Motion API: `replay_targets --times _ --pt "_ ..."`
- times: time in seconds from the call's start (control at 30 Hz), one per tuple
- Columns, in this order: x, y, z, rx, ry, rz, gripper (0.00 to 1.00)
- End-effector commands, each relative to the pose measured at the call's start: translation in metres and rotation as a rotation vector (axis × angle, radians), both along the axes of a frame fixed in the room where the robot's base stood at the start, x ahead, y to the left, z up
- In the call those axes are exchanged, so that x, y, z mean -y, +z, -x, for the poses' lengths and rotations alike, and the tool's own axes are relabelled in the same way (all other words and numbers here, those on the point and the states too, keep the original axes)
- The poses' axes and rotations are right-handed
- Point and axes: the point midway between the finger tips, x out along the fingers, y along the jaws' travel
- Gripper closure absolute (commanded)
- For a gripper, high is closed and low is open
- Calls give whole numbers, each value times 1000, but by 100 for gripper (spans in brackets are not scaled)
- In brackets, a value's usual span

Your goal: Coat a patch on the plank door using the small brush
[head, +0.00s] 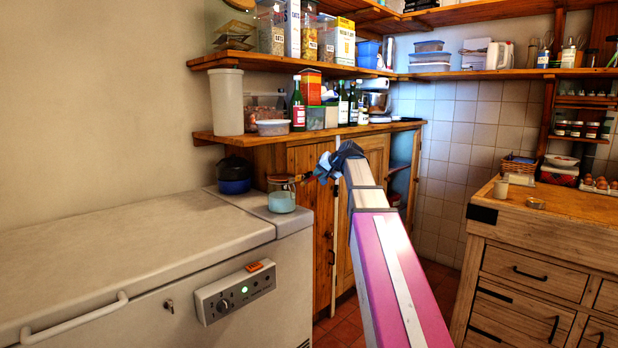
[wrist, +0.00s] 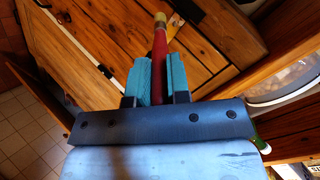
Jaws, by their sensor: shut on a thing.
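My gripper (head: 322,171) is in front of the wooden cupboard below the lower shelf in the head view. It is shut on the small brush. In the wrist view, the brush's red handle (wrist: 159,62) sits between the teal fingers of my gripper (wrist: 157,75), with a yellow band near the top edge. The plank door (head: 325,235) is vertical brown boards behind my gripper; boards also fill the wrist view (wrist: 105,45). A glass jar of pale blue liquid (head: 281,203) stands left of my gripper. No coated patch is visible.
A white chest freezer (head: 130,240) fills the left, with a dark blue pot (head: 234,178) near the jar. Shelves (head: 240,139) with bottles and tubs hang above. A wooden drawer unit (head: 530,265) stands right. Tiled floor lies between.

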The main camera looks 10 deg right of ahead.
Motion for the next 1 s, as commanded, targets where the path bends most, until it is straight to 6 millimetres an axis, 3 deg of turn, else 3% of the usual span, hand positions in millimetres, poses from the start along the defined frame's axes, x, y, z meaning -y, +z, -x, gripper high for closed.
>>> replay_targets --times 0.53,1.0 --pt "-4 0 -6 0 1 -1 100" --pt "-29 0 -41 0 1 1 100"
